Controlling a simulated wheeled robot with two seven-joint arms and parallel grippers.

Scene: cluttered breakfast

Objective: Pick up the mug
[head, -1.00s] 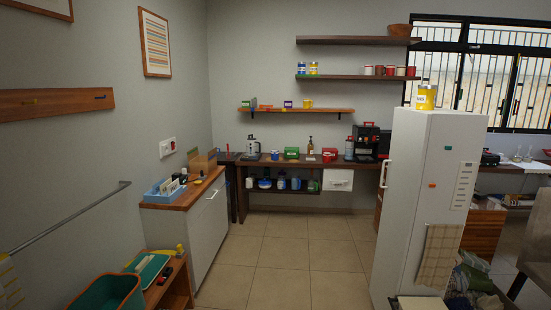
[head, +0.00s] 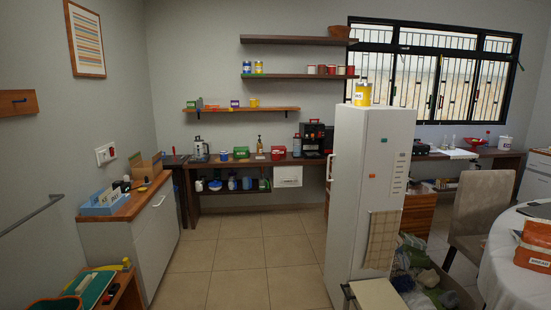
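No single mug stands out clearly. Several small red and white cup-like things (head: 331,70) stand in a row on the upper wall shelf. A small blue cup-like thing (head: 224,155) stands on the back counter, left of a green box (head: 241,152). A yellow cup-like thing (head: 254,102) stands on the lower wall shelf. All are too small to tell whether they are mugs or tins. Neither of my grippers is in view.
A white fridge (head: 365,190) stands right of centre with a yellow tin (head: 362,94) on top. A low cabinet (head: 158,235) is at the left. A round table (head: 510,265) and chair (head: 478,215) are at the right. The tiled floor (head: 235,255) between is clear.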

